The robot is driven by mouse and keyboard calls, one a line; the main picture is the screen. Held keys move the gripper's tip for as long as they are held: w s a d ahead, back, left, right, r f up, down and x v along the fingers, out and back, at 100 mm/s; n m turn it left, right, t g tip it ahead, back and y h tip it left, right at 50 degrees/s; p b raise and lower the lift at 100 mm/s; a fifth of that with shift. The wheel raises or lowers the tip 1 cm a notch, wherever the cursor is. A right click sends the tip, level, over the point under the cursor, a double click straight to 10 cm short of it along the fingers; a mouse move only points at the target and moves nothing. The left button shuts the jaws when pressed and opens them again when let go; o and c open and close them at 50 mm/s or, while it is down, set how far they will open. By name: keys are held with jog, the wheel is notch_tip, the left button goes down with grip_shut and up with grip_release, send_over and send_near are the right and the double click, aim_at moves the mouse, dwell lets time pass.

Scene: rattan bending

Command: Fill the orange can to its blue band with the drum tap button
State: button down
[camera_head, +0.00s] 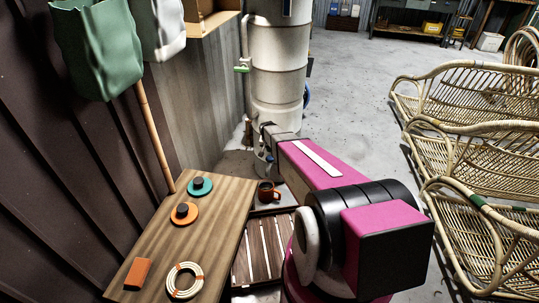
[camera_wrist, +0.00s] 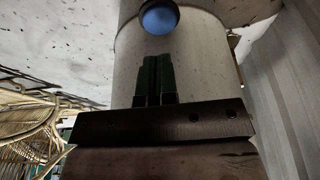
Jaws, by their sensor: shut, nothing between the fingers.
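The orange can (camera_head: 267,193) stands upright at the foot of the cream drum (camera_head: 278,92). It is small in the head view, so its blue band and its fill level cannot be made out. A round blue button (camera_wrist: 158,18) shows at the top of the wrist view, in front of the pale drum (camera_wrist: 195,60). My gripper (camera_wrist: 155,58) is shut and empty, its dark green fingers side by side and pointing toward the button. Their tips appear just below the button in the picture, with a visible gap. In the head view my arm hides part of the drum's base.
A wooden bench (camera_head: 225,200) at left holds a teal disc (camera_head: 200,188), an orange disc (camera_head: 184,213), an orange block (camera_head: 138,273) and a coil (camera_head: 184,281). A slatted pallet (camera_head: 263,250) lies beside it. Rattan frames (camera_head: 470,150) stand at right.

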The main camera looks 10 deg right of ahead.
jog(key=v, duration=0.6)
jog(key=shift+r, duration=0.35)
jog(key=shift+s, duration=0.1)
